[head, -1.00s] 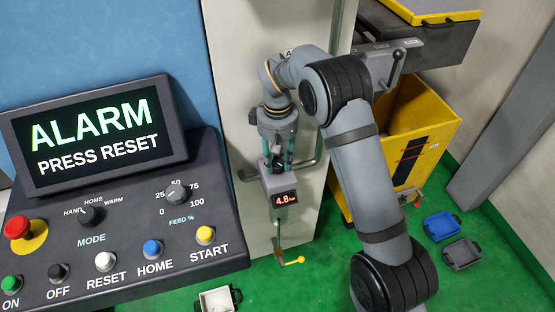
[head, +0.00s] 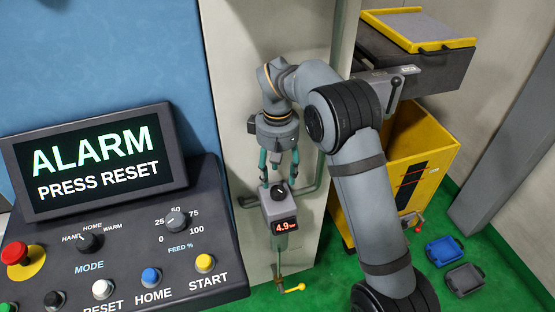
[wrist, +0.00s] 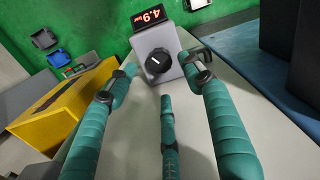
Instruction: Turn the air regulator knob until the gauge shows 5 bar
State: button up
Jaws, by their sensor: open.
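The air regulator is a grey box (head: 272,209) on a pale machine panel, with a black round knob (head: 279,190) on top. Its digital gauge (head: 285,226) reads 4.9 bar in red. In the wrist view the knob (wrist: 158,62) shows a white pointer line, and the gauge (wrist: 149,16) also reads 4.9. My gripper (head: 279,181) has teal fingers and is open and empty just above the knob. In the wrist view the fingers of my gripper (wrist: 160,73) are spread around the knob's position, apart from it.
A yellow-handled valve (head: 293,288) sits below the regulator. A control console (head: 120,235) with an ALARM screen (head: 95,160) stands at the left. A yellow cart (head: 425,165) stands to the right. Blue (head: 443,250) and grey (head: 465,278) bins lie on the green floor.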

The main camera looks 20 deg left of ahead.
aim_at(277, 189)
notch_tip(277, 189, up, 6)
dwell(0.6)
notch_tip(277, 189, down, 12)
dwell(0.5)
dwell(0.3)
